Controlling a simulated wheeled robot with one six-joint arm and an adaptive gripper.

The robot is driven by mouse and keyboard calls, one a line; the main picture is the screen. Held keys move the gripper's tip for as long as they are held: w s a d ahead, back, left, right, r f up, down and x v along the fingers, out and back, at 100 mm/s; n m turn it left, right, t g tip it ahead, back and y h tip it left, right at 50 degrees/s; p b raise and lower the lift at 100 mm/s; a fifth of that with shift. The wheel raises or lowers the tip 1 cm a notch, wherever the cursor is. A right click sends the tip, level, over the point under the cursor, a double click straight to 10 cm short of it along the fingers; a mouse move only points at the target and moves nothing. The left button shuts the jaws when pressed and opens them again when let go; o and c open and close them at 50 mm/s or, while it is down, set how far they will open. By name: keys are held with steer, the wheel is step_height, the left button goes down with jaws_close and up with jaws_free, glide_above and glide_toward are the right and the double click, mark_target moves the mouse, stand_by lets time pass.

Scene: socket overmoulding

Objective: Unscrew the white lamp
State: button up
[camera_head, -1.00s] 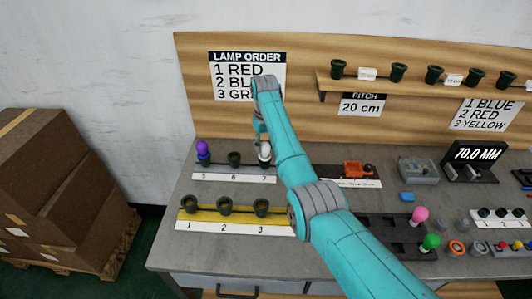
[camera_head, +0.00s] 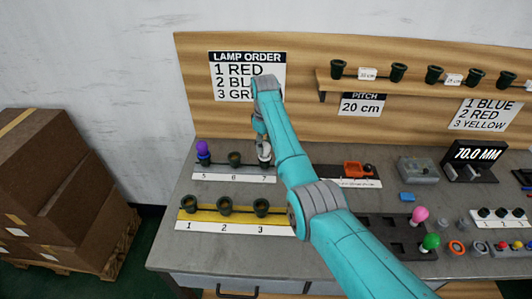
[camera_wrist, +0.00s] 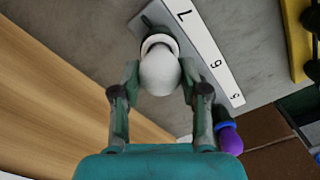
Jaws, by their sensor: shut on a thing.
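The white lamp (camera_wrist: 160,72) is seen in the wrist view, upright in the socket at position 7 of the rear row. It also shows in the head view, partly covered by my gripper (camera_head: 263,140). In the wrist view my gripper (camera_wrist: 160,66) has one finger on each side of the lamp and is shut on it. The dark socket rim (camera_wrist: 158,42) shows just beyond the bulb. The lamp's threaded base is hidden.
A purple lamp (camera_head: 202,147) stands at position 5, left of the empty socket 6 (camera_head: 235,159). Empty sockets on the yellow rail (camera_head: 190,216) are in front. Pink (camera_head: 420,214) and green (camera_head: 431,241) lamps stand at the right. A wooden backboard (camera_head: 300,70) rises behind.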

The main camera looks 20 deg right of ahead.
steer(key=n, duration=0.4)
stand_by(0.3)
steer(key=shift+n, duration=0.4)
steer(key=n, duration=0.8)
steer(key=shift+r+n, duration=0.1)
steer(key=shift+n, duration=0.3)
steer(key=n, duration=0.4)
steer(key=shift+n, duration=0.3)
